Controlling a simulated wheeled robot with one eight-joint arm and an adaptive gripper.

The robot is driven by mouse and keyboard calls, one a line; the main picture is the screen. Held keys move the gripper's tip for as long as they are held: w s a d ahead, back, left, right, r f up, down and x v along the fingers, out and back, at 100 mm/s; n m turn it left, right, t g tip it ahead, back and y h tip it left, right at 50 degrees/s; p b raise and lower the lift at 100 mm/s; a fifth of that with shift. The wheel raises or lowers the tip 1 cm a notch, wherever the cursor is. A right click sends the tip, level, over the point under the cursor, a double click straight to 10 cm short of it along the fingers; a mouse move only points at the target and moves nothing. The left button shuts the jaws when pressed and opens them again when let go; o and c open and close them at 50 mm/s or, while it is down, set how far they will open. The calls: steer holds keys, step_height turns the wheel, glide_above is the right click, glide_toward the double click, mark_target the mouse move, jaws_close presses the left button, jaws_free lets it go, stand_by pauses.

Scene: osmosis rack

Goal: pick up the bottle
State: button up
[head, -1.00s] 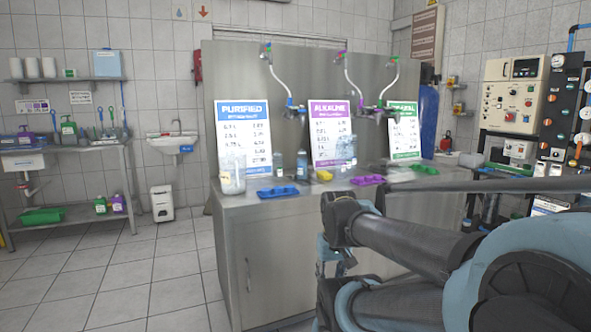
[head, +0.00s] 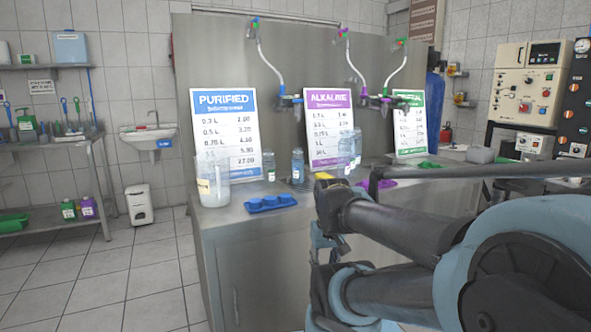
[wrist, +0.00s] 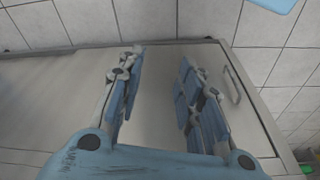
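A slim blue-grey bottle (head: 298,165) stands upright on the counter, in front of the wall between the purified and alkaline signs. A shorter clear bottle (head: 271,171) stands left of it. Another translucent bottle or container (head: 356,146) stands by the alkaline sign. I cannot tell which is the task's bottle. In the wrist view my gripper (wrist: 158,88) is open, with nothing between its fingers and the grey cabinet behind them. No bottle shows in that view. In the head view my arm is at the lower right, and the fingers are not clearly visible.
The metal counter (head: 225,216) bears a large clear jar (head: 213,183), a blue tray (head: 270,203) and a purple tray (head: 385,184). Taps (head: 290,100) hang above. A white bin (head: 139,204) stands on the floor left. Open tiled floor lies left of the counter.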

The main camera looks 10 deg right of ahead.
mark_target(302, 158)
steer(key=shift+w+d, duration=0.1)
steer(key=shift+w, duration=0.1)
